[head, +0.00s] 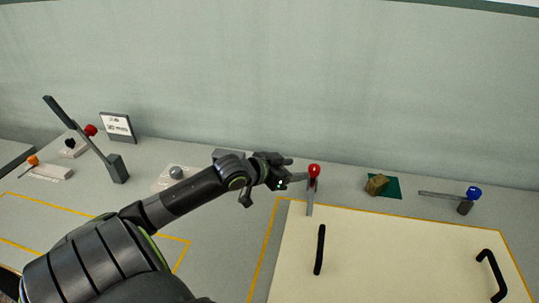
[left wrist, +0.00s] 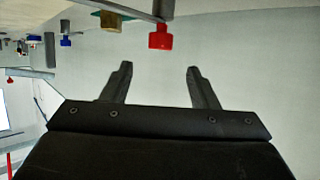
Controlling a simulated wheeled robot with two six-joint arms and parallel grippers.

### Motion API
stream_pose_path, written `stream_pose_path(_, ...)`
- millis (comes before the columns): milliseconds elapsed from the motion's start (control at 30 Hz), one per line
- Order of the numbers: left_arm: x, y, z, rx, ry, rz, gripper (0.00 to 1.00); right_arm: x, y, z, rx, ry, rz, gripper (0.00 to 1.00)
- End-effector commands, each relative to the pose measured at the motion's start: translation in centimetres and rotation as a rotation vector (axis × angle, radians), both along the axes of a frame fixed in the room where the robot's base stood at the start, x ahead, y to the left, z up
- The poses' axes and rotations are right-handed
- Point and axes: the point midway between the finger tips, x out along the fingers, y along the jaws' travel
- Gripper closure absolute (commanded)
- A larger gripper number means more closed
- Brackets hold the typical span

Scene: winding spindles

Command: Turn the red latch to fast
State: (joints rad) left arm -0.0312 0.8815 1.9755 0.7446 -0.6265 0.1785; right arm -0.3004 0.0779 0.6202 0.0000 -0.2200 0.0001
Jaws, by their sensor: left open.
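The red latch has a red knob (head: 314,170) on a grey bar (head: 310,198), which points toward me at the back edge of the cream panel. In the left wrist view the red knob (left wrist: 160,38) shows at the top, beyond the fingertips and roughly centred between them. My left gripper (head: 284,172) is just left of the red knob, open and apart from it. Its two spread fingers show in the left wrist view (left wrist: 158,78) with nothing between them. The latch's base is partly hard to make out. My right gripper is not in view.
A blue-knobbed latch (head: 473,193) stands at right. A tan block (head: 376,184) sits on a green mat (head: 393,190) between the latches. The cream panel (head: 400,250) bears black handles (head: 320,250). A tall lever (head: 95,150), a sign (head: 118,127) and an orange knob (head: 33,160) are at left.

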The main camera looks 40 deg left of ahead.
Motion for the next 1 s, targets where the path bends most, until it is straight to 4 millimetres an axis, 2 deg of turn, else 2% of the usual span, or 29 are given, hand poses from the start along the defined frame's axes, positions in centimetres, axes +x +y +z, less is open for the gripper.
stream_pose_path(300, -4.8, 1.1, 2.1, 0.007, 0.005, 0.000, 0.46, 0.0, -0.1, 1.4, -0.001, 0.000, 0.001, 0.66)
stream_pose_path(500, -6.6, 1.5, 3.0, 0.004, 0.002, 0.003, 0.46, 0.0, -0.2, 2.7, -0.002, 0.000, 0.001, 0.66)
stream_pose_path(700, -7.4, 1.5, 3.2, 0.000, 0.001, 0.000, 0.46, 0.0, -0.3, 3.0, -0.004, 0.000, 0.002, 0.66)
stream_pose_path(1000, -7.4, 1.6, 3.1, 0.000, -0.001, 0.000, 0.46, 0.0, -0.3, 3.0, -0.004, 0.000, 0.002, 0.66)
